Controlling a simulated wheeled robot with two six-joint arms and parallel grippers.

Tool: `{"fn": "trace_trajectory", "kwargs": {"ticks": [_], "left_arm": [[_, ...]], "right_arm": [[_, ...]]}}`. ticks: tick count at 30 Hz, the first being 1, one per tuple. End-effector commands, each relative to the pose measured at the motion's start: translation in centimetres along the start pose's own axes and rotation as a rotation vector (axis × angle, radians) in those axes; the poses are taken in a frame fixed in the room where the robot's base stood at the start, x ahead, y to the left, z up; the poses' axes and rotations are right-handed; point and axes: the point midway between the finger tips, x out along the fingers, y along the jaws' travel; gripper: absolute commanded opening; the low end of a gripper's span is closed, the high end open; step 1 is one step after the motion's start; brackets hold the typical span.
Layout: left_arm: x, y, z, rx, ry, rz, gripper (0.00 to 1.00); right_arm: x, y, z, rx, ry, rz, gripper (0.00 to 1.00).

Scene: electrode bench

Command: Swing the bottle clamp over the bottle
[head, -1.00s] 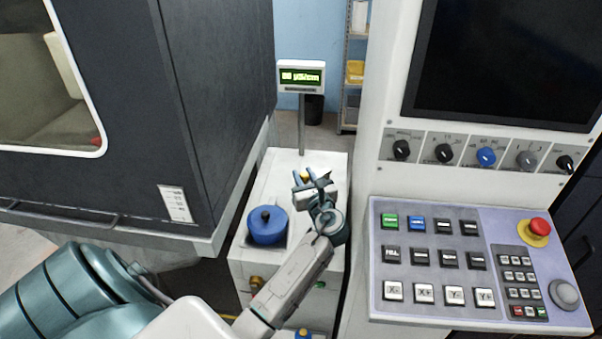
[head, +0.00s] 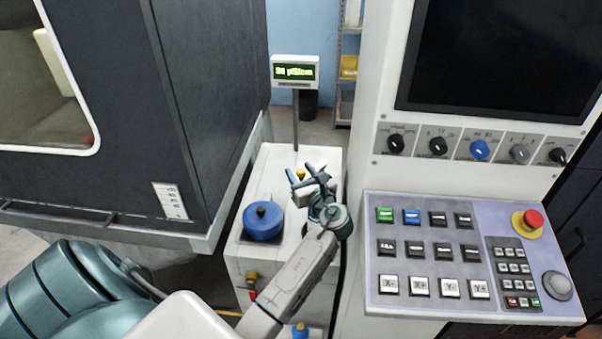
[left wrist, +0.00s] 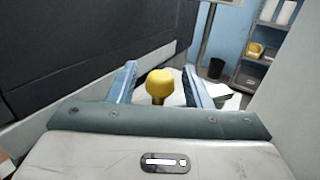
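My left gripper (head: 307,179) is over the back part of the white cabinet top (head: 285,165), with its fingers spread. A yellow knob (head: 300,174) stands just beyond the fingers in the head view. In the left wrist view the yellow knob (left wrist: 159,84) shows between the two open fingers (left wrist: 158,88), with a gap on each side. Whether the knob belongs to the bottle clamp cannot be told. Neither the clamp arm nor the bottle can be made out clearly. My right gripper is not in view.
A blue round lid with a black knob (head: 263,222) sits on the cabinet top, left of my forearm. A display on a post (head: 295,72) stands behind. A dark machine (head: 205,100) is at left, a control panel (head: 470,260) at right. A shelf (left wrist: 268,45) is behind.

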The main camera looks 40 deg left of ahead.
Motion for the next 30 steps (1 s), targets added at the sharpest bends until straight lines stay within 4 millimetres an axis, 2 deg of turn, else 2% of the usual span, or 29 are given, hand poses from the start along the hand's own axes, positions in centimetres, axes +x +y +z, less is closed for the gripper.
{"fn": "trace_trajectory", "kwargs": {"ticks": [8,17,18,30], "left_arm": [[0.0,0.0,1.0,0.0,0.0,0.0,0.45],[-0.3,0.2,4.3,0.003,0.003,0.0,0.45],[-1.5,0.8,4.1,0.003,0.006,-0.001,0.45],[-10.2,5.4,4.8,0.002,0.006,0.0,0.45]], "right_arm": [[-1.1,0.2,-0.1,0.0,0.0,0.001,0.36],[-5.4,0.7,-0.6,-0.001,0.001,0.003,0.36],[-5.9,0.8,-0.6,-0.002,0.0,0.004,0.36],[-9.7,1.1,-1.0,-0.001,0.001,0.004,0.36]]}}
